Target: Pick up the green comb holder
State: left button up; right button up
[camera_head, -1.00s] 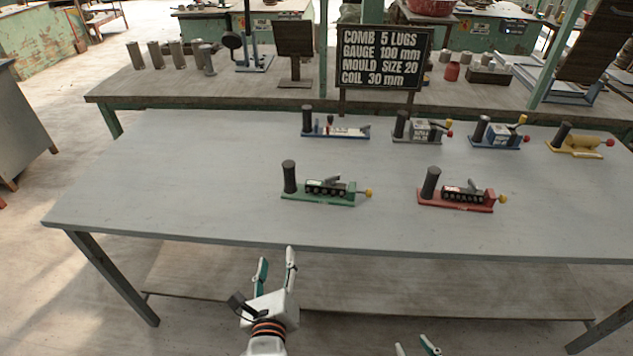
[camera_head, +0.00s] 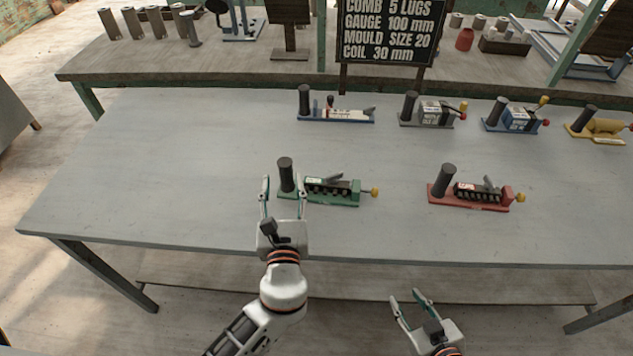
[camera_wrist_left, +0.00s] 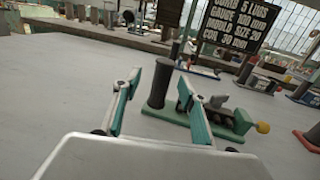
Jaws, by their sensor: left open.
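The green comb holder (camera_head: 336,199) lies on the grey table, with an upright dark cylindrical handle at its left end, a dark comb piece on its base and a yellow knob at its right. My left gripper (camera_head: 284,184) is open at the table's near side, its fingers to the left and right of the handle in the head view. In the left wrist view the green comb holder (camera_wrist_left: 243,121) is ahead, and the handle shows between the open fingers (camera_wrist_left: 158,88). Whether they touch it I cannot tell. My right gripper (camera_head: 407,298) is open and empty near the bottom, before the table edge.
A red holder (camera_head: 470,201) of similar form stands to the right. Behind are a blue-based holder (camera_head: 337,117), a grey one (camera_head: 427,121), another blue one (camera_head: 515,125) and a yellow one (camera_head: 597,132). A sign (camera_head: 388,30) stands behind. The table's left side is clear.

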aim_at(286, 174)
pick_arm(q)
jog(key=w, duration=0.4)
jog(key=shift+w+f, duration=0.25)
jog(key=shift+w, duration=0.05)
jog(key=shift+w+a+f, duration=0.1)
jog(key=shift+w, duration=0.45)
grip_shut()
